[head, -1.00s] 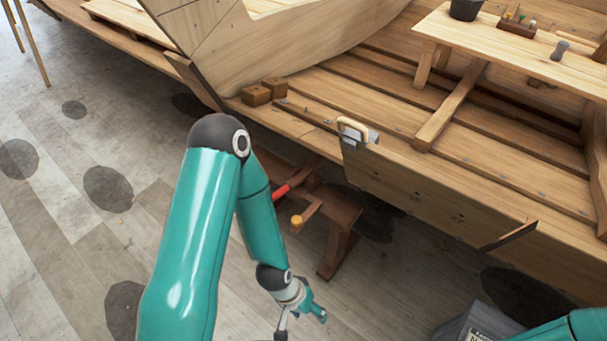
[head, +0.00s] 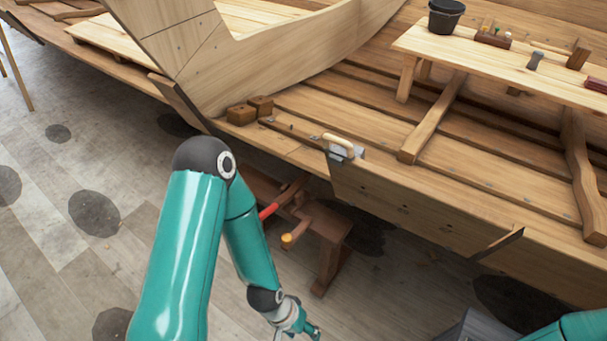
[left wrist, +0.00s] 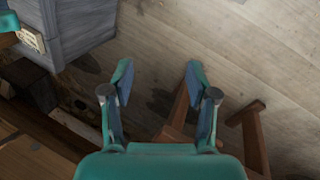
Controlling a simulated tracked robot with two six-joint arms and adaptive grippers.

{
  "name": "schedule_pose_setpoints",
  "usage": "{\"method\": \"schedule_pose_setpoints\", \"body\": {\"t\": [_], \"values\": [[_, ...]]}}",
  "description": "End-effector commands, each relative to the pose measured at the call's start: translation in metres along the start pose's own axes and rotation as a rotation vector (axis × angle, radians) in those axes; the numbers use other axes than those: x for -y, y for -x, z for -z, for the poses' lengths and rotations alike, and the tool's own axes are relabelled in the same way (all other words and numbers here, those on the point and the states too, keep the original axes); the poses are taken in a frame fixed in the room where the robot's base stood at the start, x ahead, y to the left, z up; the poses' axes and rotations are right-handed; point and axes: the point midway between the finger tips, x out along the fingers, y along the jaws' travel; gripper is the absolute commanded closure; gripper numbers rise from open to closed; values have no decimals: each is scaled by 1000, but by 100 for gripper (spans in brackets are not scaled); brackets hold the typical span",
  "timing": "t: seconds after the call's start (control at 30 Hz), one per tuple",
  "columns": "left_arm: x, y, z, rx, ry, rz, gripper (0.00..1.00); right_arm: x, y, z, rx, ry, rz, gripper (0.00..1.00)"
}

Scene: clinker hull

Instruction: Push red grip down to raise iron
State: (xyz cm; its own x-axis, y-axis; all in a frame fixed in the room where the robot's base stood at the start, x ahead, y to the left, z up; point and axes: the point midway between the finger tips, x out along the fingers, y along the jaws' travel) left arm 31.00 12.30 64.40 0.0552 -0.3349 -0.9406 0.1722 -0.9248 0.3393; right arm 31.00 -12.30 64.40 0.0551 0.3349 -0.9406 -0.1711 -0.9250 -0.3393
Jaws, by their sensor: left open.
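The red grip (head: 270,210) is on a bar at the dark wooden stand (head: 325,235) below the hull's edge, behind my left forearm in the head view. A yellow-tipped peg (head: 288,240) sticks out close to it. My left gripper (head: 298,334) is at the bottom edge of the head view, nearer to me than the red grip and apart from it. In the left wrist view its two fingers (left wrist: 160,78) are spread with nothing between them. The red grip is not seen there. I cannot make out the iron for sure. My right gripper is out of view.
The hull plank (head: 430,210) overhangs the stand, with a wooden-handled tool (head: 340,146) at its edge. A grey crate (head: 470,330) stands at the lower right, also in the left wrist view (left wrist: 80,30). Bare floor (head: 60,240) lies to the left.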

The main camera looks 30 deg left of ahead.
Motion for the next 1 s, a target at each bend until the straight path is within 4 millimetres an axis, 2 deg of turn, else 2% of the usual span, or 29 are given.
{"method": "schedule_pose_setpoints", "body": {"t": [0.03,0.17,0.27,0.3,0.37,0.47,0.57,0.6,0.7,0.83,1.0], "values": [[0,0,1,-5,2,-1,55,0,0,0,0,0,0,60],[-5,0,8,-30,-40,-20,76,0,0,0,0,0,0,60],[-12,1,20,-70,-120,-55,93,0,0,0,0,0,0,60],[-17,4,30,-101,-165,-74,100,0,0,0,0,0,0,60],[-23,9,50,-165,-236,-104,100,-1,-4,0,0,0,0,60],[-19,19,97,-316,-352,-144,100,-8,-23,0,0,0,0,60],[0,41,148,-496,-473,-150,100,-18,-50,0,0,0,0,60],[12,52,166,-569,-519,-140,100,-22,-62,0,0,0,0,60],[47,82,199,-719,-615,-85,100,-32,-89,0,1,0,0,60],[99,119,221,-857,-697,29,100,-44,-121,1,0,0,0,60],[160,153,226,-947,-703,181,100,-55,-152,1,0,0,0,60]]}}
